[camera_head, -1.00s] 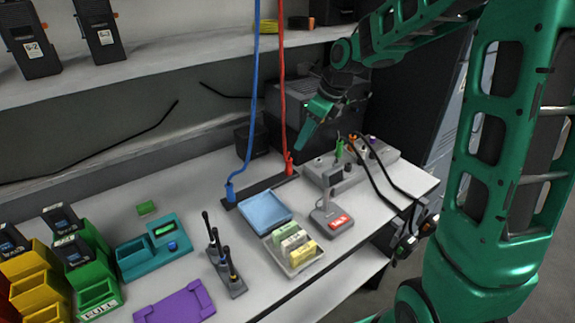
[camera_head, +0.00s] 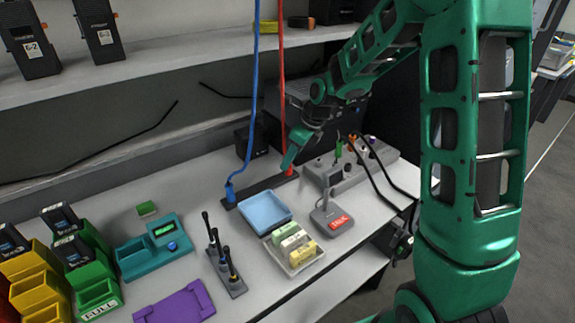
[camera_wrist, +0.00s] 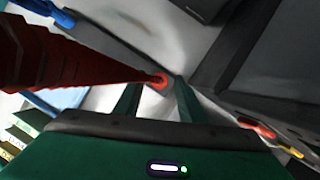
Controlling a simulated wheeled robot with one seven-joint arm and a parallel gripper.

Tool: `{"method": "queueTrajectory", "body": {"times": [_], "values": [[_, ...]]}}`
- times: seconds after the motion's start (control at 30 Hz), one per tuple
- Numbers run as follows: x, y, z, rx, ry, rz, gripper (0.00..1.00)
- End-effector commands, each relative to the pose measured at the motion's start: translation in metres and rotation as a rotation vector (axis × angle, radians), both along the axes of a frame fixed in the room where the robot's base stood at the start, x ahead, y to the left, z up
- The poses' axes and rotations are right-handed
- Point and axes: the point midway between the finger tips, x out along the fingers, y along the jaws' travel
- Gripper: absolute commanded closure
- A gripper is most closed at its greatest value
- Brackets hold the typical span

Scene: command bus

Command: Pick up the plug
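A red plug (camera_head: 289,173) on a hanging red cable stands at the right end of a dark strip on the bench. A blue plug (camera_head: 230,192) on a blue cable stands at the strip's left end. My gripper (camera_head: 290,161) is low over the strip, at the red plug. In the wrist view its two green fingers (camera_wrist: 157,98) are apart, and the red plug's end (camera_wrist: 160,79) shows between or just beyond their tips. Whether they touch it, I cannot tell. The red cable crosses the left of that view.
A grey power strip (camera_head: 352,172) with a green plug (camera_head: 338,149) and black cables is just right. A blue tray (camera_head: 265,212), a battery tray (camera_head: 293,266) and a grey device with a red label (camera_head: 332,219) stand in front. A shelf (camera_head: 180,58) hangs behind.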

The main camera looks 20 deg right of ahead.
Motion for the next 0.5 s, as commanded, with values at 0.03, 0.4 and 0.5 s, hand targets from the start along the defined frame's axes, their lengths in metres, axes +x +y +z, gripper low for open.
{"method": "queueTrajectory", "body": {"times": [0.03, 0.4, 0.5], "values": [[0.0007, 0.0010, -0.0026, 0.000, 0.000, 0.001, 0.63], [0.0011, 0.0006, -0.0026, 0.000, -0.001, 0.000, 0.96], [0.0010, 0.0006, -0.0026, 0.000, -0.001, 0.000, 0.96]]}}
